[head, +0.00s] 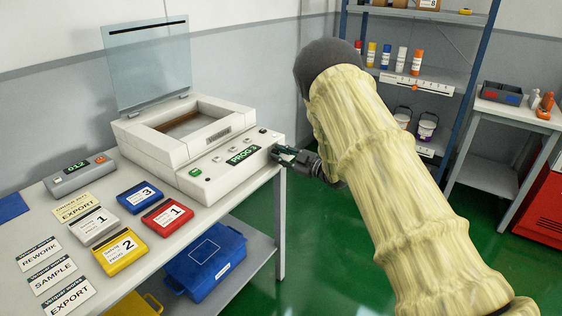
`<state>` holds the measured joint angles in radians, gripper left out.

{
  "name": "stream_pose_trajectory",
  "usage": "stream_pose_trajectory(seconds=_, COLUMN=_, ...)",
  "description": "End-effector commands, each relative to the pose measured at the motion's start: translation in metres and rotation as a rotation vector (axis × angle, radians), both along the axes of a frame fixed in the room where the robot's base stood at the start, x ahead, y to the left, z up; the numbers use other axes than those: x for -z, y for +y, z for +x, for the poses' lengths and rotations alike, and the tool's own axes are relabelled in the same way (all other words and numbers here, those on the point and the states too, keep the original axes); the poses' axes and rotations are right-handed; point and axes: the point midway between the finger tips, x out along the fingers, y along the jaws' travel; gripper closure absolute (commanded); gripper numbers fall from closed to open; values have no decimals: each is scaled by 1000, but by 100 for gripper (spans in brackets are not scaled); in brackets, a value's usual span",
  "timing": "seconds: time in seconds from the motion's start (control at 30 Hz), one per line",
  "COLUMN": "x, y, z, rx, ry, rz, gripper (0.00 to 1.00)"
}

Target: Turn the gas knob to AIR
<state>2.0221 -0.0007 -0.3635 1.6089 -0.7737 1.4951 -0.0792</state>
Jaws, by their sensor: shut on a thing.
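The white machine (160,150) stands on the bench with its clear lid (148,62) raised. Its sloped front panel has a green-lit display (242,155) that seems to read PROG 2, a green button (195,173) and several small controls. My gripper (282,153) is at the right end of this front panel, with its dark fingers shut on what appears to be the gas knob. The fingers hide the knob, so its pointer and the AIR mark cannot be read. My arm, in a pale yellow sleeve, reaches in from the lower right.
Numbered yellow (121,250), red (167,217), blue (140,195) and grey (93,226) cartridges lie before the machine, with label cards (66,295) nearby. A blue case (205,262) sits on the lower shelf. Shelving (425,80) stands behind my arm. Green floor is clear right of the bench.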

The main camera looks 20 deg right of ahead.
Motion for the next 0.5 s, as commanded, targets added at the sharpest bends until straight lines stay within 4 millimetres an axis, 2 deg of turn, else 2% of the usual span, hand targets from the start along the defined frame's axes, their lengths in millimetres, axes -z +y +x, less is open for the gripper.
stream_pose_trajectory(seconds=0.5, x=5, y=1, z=0, rx=0, ry=-304, rz=-388, gripper=100)
